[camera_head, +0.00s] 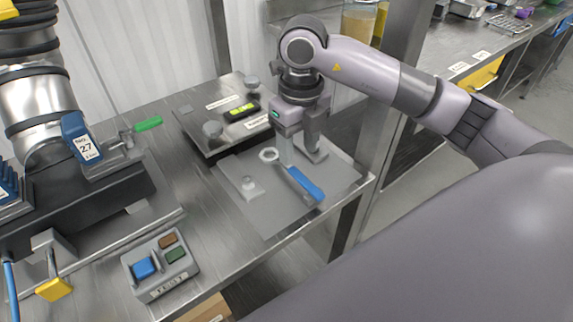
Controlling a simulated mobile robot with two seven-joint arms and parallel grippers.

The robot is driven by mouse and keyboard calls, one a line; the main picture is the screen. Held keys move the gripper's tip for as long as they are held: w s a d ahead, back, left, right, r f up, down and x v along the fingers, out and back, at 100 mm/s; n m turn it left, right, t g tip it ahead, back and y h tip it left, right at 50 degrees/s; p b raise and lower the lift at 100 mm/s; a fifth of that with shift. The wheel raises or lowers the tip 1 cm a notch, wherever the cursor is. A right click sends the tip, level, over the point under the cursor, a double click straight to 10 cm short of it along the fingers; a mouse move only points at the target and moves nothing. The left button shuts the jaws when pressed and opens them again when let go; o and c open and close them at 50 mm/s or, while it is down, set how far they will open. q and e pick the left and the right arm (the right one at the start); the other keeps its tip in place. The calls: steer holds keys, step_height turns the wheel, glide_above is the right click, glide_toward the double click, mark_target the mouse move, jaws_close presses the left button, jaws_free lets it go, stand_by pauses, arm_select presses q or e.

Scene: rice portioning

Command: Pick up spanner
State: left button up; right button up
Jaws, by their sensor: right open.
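The spanner lies on a grey mat (262,212) on the steel table, with its blue handle (306,185) toward the lower right and its metal ring end (268,155) toward the upper left. My right gripper (301,158) points down over the spanner with its two fingers apart. One finger is at the spanner's shaft and hides part of it. The other is to the right, close to the mat. I cannot tell whether either finger touches the spanner. My left gripper is not in view.
A small fitting (249,186) sits on the mat left of the spanner. Behind the mat is a scale-like unit with a green display (240,111). A button box (160,264) stands at the front left, beside a large machine (90,190). The table's right edge is near the mat.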

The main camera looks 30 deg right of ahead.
mark_target(295, 172)
steer(key=shift+d+f, duration=0.15)
steer(key=shift+f, duration=0.25)
steer(key=f, duration=0.4)
steer(key=a+f+p, duration=0.1)
steer(key=f, duration=0.1)
steer(key=shift+s, duration=0.15)
jaws_close()
